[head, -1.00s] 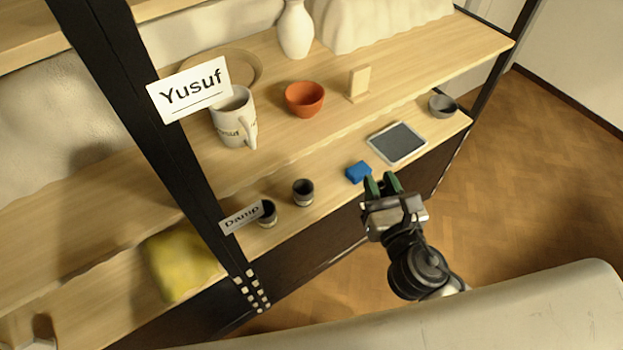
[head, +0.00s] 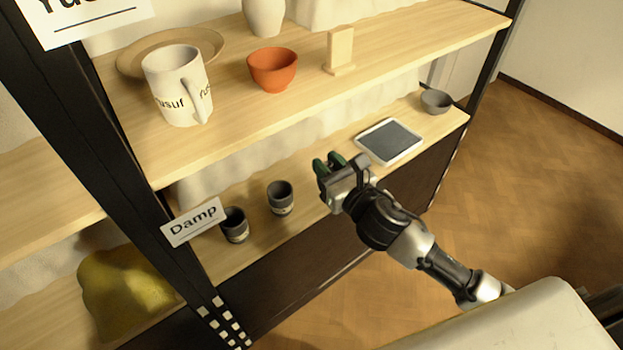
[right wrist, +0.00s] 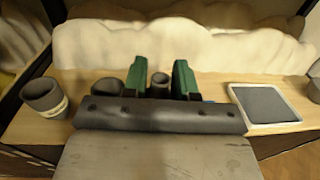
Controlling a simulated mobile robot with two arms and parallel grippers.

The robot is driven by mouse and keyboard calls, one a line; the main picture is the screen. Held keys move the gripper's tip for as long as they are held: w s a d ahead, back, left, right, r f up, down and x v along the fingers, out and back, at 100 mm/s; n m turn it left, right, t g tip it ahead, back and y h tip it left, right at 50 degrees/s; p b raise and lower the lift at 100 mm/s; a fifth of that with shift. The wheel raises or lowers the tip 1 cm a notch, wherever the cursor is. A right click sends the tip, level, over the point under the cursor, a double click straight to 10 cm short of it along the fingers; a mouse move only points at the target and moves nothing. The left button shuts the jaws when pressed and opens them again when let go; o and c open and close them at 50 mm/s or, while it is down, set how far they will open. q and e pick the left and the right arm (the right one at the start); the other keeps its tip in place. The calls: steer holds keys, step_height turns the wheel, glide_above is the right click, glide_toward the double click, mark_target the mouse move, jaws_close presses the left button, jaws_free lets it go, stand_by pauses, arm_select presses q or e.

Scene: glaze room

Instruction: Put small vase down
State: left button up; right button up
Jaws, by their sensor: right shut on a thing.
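My right gripper (head: 329,164) is at the lower shelf (head: 262,240), between the dark cups and the grey-screened tablet. Its green fingers are shut on a small grey vase (right wrist: 160,80), whose top shows between them in the right wrist view. The gripper hides the vase in the head view. Whether the vase's base touches the shelf cannot be seen. My left gripper is not in view.
Two dark cups (head: 281,197) (head: 235,225) stand left of the gripper, near a "Damp" label (head: 194,222). The white-framed tablet (head: 389,141) and a grey bowl (head: 436,101) are right. Above, the upper shelf (head: 400,60) holds a mug (head: 176,85) and orange bowl (head: 272,69).

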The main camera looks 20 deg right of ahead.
steer(key=w+f+b, duration=0.1)
steer(key=w+f, duration=0.1)
steer(key=w, duration=0.1)
steer(key=w+f+b, duration=0.1)
steer(key=w+f, duration=0.1)
steer(key=f, duration=0.1)
steer(key=w+f+b, duration=0.1)
steer(key=w+f, duration=0.1)
steer(key=w, duration=0.1)
steer(key=shift+w+a+f+b, duration=0.3)
steer(key=shift+a+f, duration=0.05)
steer(key=shift+a, duration=0.05)
steer(key=shift+f+b, duration=0.3)
steer(key=shift+f, duration=0.5)
steer(key=o, duration=0.9)
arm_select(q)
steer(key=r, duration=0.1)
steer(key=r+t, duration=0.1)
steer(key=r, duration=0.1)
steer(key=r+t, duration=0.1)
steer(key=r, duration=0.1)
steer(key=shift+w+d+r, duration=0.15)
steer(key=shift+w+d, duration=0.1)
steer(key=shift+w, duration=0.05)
